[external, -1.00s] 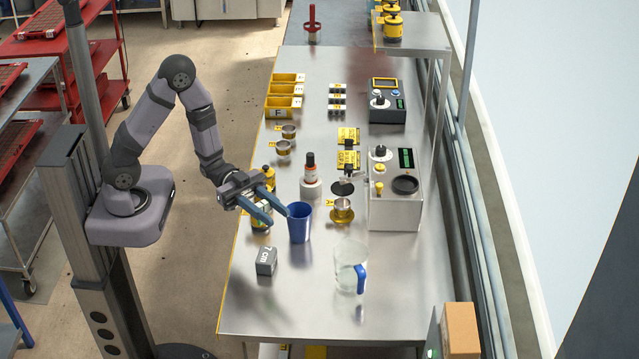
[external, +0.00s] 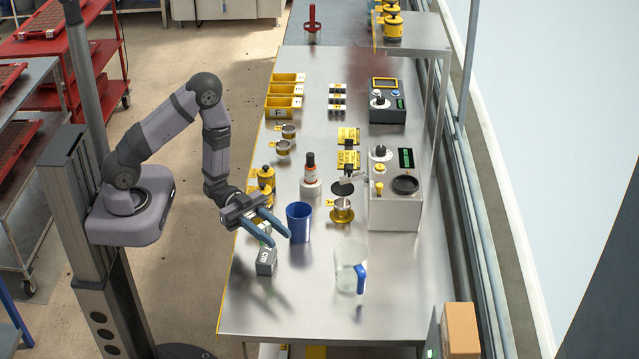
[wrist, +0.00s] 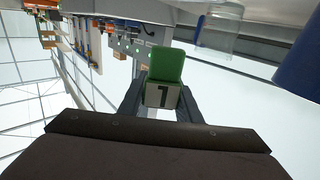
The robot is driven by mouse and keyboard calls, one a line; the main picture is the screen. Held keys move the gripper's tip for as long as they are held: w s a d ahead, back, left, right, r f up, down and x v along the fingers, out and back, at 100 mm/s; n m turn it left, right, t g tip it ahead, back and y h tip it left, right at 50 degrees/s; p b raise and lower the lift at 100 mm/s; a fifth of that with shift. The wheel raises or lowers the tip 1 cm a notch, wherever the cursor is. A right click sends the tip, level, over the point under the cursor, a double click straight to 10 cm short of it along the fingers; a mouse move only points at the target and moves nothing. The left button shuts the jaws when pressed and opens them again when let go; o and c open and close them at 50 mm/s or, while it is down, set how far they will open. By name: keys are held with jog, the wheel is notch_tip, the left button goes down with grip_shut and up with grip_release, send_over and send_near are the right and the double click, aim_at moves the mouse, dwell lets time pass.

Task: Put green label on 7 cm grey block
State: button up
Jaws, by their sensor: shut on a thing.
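The grey block (external: 266,263), marked 7 cm, stands on the steel table near its left edge, in front of the blue cup. My gripper (external: 280,241) is just above and behind it, with its blue fingers pointing down to the right. In the wrist view my gripper is shut on the green label (wrist: 166,64), which shows as a green square between the fingers. Just below the green is a pale face with a dark mark (wrist: 162,96); I cannot tell whether it belongs to the label or to the block. In the external view the fingers largely hide the label.
The blue cup (external: 299,222) stands close to the right of my fingers. A clear jug with a blue handle (external: 350,265) is farther right. Yellow jars (external: 265,182) stand behind my gripper. The table front is clear.

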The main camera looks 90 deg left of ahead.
jog(key=shift+f, duration=1.95)
jog(key=shift+f, duration=0.15)
jog(key=o, duration=1)
jog(key=shift+s+a, duration=0.5)
jog(key=shift+a, duration=0.05)
jog(key=b+v, duration=0.2)
jog(key=v, duration=0.8)
jog(key=shift+s+a+b, duration=0.15)
jog(key=shift+s+b, duration=0.1)
jog(key=shift+b, duration=0.15)
